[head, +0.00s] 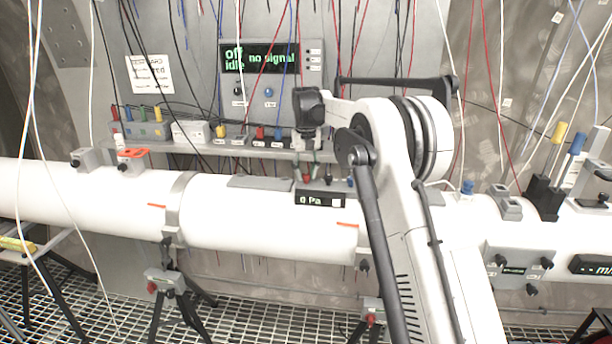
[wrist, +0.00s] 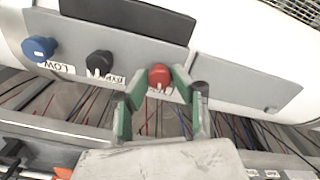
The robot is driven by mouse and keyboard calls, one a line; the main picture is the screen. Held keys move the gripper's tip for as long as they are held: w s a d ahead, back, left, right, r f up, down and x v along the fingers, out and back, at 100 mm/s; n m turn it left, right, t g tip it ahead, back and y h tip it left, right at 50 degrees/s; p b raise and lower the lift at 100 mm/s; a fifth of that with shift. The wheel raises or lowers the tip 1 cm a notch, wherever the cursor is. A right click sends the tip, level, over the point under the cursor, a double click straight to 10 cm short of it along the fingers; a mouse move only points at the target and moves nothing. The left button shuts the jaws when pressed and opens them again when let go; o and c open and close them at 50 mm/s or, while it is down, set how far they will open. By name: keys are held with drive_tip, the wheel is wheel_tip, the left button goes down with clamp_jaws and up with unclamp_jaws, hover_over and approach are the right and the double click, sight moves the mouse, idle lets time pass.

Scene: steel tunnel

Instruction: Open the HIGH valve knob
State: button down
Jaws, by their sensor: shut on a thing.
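My gripper (wrist: 161,78) is shut on the red knob, one green-lined finger on each side. In the same row are a black knob (wrist: 99,63) marked BYPASS and a blue knob (wrist: 39,48) marked LOW. In the head view my gripper (head: 307,173) reaches down from above to the red knob (head: 306,179), behind the small display reading 0 Pa (head: 320,200).
The white pipe (head: 100,190) runs across the scene. A shelf with coloured connectors (head: 260,133) stands behind it, below a screen (head: 262,58) reading off, idle and no signal. Thin cables hang down around my arm. Tripod stands (head: 168,283) hold the pipe over a grated floor.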

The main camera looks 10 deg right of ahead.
drive_tip(key=n+b, duration=0.1)
drive_tip(key=n, duration=0.2)
drive_tip(key=shift+f+n+b, duration=0.1)
drive_tip(key=shift+n+b, duration=0.2)
drive_tip(key=n+b, duration=0.1)
drive_tip(key=n, duration=0.3)
drive_tip(key=shift+n, duration=0.3)
drive_tip(key=n+b, duration=0.1)
drive_tip(key=n, duration=0.3)
drive_tip(key=shift+n+b, duration=0.4)
drive_tip(key=shift+n, duration=1.3)
drive_tip(key=c, duration=1.5)
unclamp_jaws()
drive_tip(key=shift+o, duration=0.2)
